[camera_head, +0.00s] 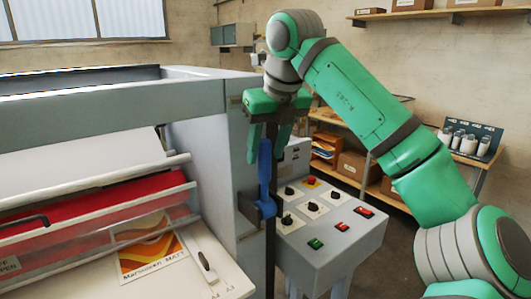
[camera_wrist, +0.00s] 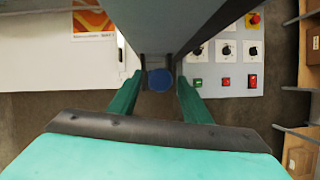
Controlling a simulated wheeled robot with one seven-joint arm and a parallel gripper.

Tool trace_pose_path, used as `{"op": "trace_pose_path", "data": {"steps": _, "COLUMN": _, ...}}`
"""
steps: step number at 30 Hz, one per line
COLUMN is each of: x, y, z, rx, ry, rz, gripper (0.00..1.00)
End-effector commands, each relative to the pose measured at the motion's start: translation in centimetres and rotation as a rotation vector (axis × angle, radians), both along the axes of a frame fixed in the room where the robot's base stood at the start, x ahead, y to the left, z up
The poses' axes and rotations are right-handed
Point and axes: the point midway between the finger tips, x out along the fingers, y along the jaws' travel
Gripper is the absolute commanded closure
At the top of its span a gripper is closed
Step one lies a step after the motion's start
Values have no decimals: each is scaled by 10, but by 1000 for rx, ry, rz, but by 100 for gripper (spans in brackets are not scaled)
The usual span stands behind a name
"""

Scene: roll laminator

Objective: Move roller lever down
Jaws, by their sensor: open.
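The blue roller lever (camera_head: 265,172) stands upright on the right end face of the grey laminator (camera_head: 210,150). Its lower end meets a blue hub beside the control panel. My gripper (camera_head: 269,142) points down over the lever's top, with its green fingers apart. In the wrist view, the lever's round blue end (camera_wrist: 160,79) shows between the fingertips of my gripper (camera_wrist: 158,84), with gaps visible on both sides. Whether a finger touches the lever cannot be told.
A sloped grey control panel (camera_head: 325,215) with knobs and red and green buttons stands right of the lever. A dark vertical post (camera_head: 271,245) is close by the lever. Shelves with boxes (camera_head: 352,165) stand behind. A print (camera_head: 148,247) lies on the laminator's table at left.

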Motion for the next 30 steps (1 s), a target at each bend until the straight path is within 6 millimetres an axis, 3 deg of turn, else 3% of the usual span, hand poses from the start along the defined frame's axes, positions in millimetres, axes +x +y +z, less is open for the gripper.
{"op": "trace_pose_path", "data": {"steps": 13, "x": 4, "y": 3, "z": -11, "rx": 0, "ry": 0, "rz": 1, "gripper": 56}}
{"op": "trace_pose_path", "data": {"steps": 14, "x": 4, "y": 3, "z": -11, "rx": 0, "ry": 0, "rz": 1, "gripper": 58}}
{"op": "trace_pose_path", "data": {"steps": 19, "x": 4, "y": 3, "z": -11, "rx": 0, "ry": 0, "rz": 1, "gripper": 99}}
{"op": "trace_pose_path", "data": {"steps": 30, "x": 0, "y": -3, "z": -11, "rx": 22, "ry": -32, "rz": 0, "gripper": 100}}
